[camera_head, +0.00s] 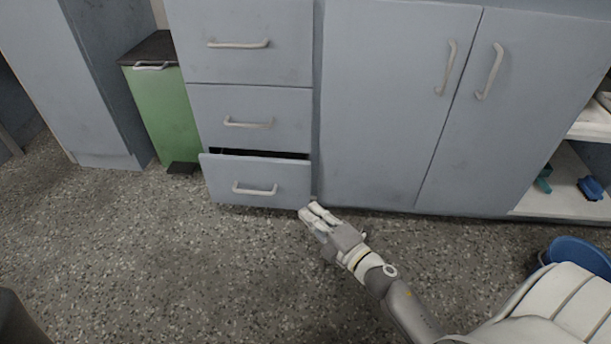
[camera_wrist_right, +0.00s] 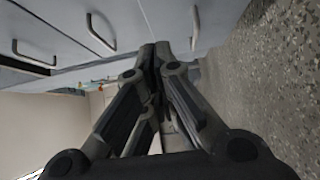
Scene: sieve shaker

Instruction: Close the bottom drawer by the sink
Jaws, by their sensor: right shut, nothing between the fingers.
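The bottom drawer (camera_head: 228,180) is grey-blue with a white bar handle. It stands partly open, with a dark gap along its top edge. My right gripper (camera_head: 309,207) is shut and empty, low by the drawer's right front corner. I cannot tell whether its fingertips touch the drawer. In the right wrist view the closed fingers (camera_wrist_right: 162,50) point towards grey cabinet fronts with several handles. My left gripper is not in view.
Two closed drawers (camera_head: 250,105) sit above the open one. Closed cabinet doors (camera_head: 385,120) stand to the right. A green bin (camera_head: 162,112) stands at the left. A blue bucket (camera_head: 578,252) stands at the right. The speckled floor in front is clear.

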